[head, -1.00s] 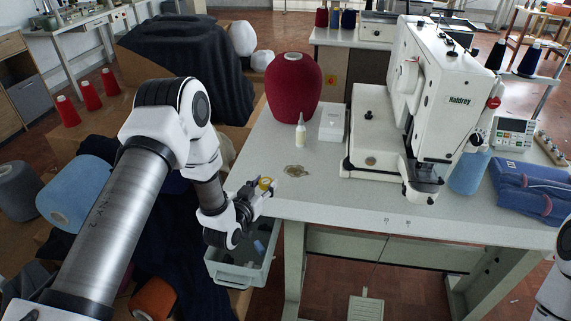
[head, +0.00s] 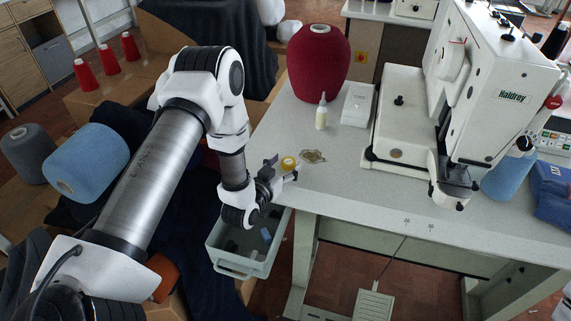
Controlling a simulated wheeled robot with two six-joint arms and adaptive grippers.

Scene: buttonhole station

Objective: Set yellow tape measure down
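The yellow tape measure (head: 288,163) is a small round yellow piece at the left edge of the worktable (head: 345,200). My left gripper (head: 283,168) has its dark fingers on either side of it and appears shut on it. The tape measure is over the table's left border, just left of a flat brownish piece (head: 313,157). I cannot tell whether it touches the tabletop. My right gripper is out of view.
A dark red yarn cone (head: 318,65), a small bottle (head: 321,112) and a white box (head: 357,105) stand behind. The white sewing machine (head: 490,90) fills the right. A grey bin (head: 240,268) sits below the table's left edge. The table's front middle is clear.

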